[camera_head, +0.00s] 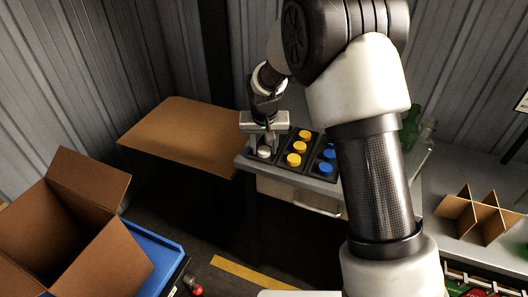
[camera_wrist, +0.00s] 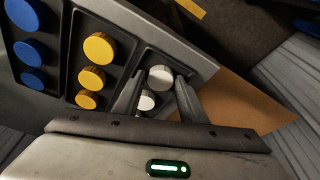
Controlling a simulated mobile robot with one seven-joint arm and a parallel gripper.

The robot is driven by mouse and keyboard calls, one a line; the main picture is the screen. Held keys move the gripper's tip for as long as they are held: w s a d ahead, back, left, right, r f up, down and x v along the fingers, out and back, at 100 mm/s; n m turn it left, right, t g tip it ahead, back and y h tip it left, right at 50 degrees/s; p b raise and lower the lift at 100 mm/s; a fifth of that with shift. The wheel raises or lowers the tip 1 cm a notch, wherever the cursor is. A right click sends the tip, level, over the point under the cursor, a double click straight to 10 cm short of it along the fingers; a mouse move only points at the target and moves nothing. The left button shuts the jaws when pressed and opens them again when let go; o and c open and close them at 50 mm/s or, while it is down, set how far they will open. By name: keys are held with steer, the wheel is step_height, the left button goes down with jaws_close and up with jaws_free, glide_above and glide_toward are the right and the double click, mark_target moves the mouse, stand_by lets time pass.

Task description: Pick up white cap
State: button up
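Two white caps, a larger-looking one (camera_wrist: 160,77) and a smaller-looking one (camera_wrist: 147,100), are in the end compartment of a dark tray in the wrist view. One white cap (camera_head: 264,152) shows in the head view, just below my gripper (camera_head: 263,143). In the wrist view my gripper (camera_wrist: 160,85) is open, its fingers either side of the white caps' column. The smaller-looking cap shows between the fingers, the other near the fingertips. I cannot tell whether a finger touches either cap.
Yellow caps (camera_head: 293,160) and blue caps (camera_head: 325,169) stand in neighbouring compartments, close beside my gripper. A brown board (camera_head: 180,132) lies to the left. An open cardboard box (camera_head: 70,235) is at lower left. A cardboard divider (camera_head: 480,215) is at right.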

steer(key=c, duration=0.7)
